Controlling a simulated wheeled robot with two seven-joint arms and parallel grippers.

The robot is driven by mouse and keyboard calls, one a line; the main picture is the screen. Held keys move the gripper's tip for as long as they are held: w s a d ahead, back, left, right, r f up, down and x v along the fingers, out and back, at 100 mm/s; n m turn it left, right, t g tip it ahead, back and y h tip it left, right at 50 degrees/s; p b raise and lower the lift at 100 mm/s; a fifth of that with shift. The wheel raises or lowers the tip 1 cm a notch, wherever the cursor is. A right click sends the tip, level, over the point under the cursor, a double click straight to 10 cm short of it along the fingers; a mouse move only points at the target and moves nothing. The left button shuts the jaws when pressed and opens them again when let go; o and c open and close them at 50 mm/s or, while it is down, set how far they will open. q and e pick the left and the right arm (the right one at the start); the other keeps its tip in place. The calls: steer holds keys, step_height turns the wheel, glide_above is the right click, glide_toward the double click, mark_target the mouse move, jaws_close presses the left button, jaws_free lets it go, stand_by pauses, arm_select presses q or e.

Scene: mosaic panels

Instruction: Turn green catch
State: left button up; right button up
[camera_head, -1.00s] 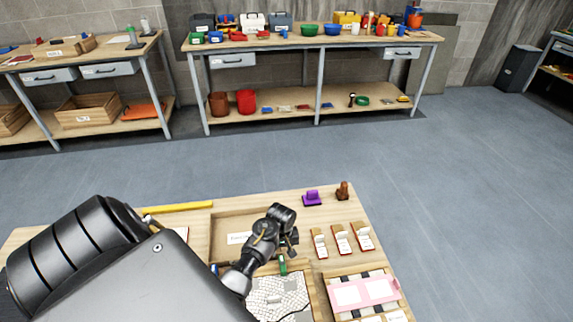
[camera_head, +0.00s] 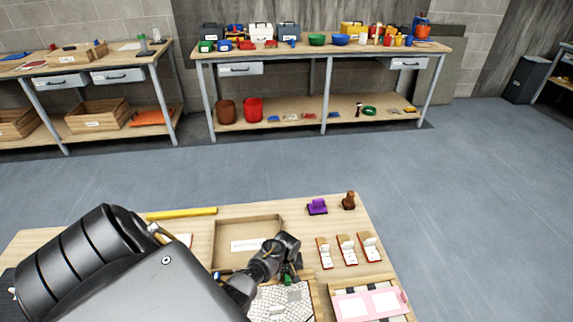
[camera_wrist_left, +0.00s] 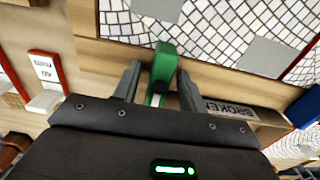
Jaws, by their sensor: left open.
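The green catch (camera_wrist_left: 163,68) stands at the wooden edge of the mosaic panel (camera_wrist_left: 200,22) in the left wrist view. My left gripper (camera_wrist_left: 160,82) is open, with one finger on each side of the catch; I cannot tell whether either touches it. In the head view my left gripper (camera_head: 292,272) is at the far edge of the mosaic panel (camera_head: 277,302), and it mostly hides the catch. My right gripper is not in view.
An open wooden tray (camera_head: 222,228) with a label lies just beyond the panel. Several small red-edged blocks (camera_head: 347,250), a pink panel (camera_head: 370,304), a purple object (camera_head: 317,207) and a brown stamp-like object (camera_head: 349,201) are to the right. A yellow bar (camera_head: 182,214) lies at the back.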

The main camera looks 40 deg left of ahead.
arm_select(q)
jaws_close()
steer(key=m+p, duration=0.1)
steer(key=m, duration=0.1)
steer(key=shift+r+m+p, duration=0.15)
steer(key=shift+m+p, duration=0.15)
steer(key=m+p, duration=0.1)
steer(key=m, duration=0.3)
steer(key=shift+m, duration=0.3)
steer(key=m+p, duration=0.1)
steer(key=m, duration=0.9)
steer(key=shift+m, duration=0.3)
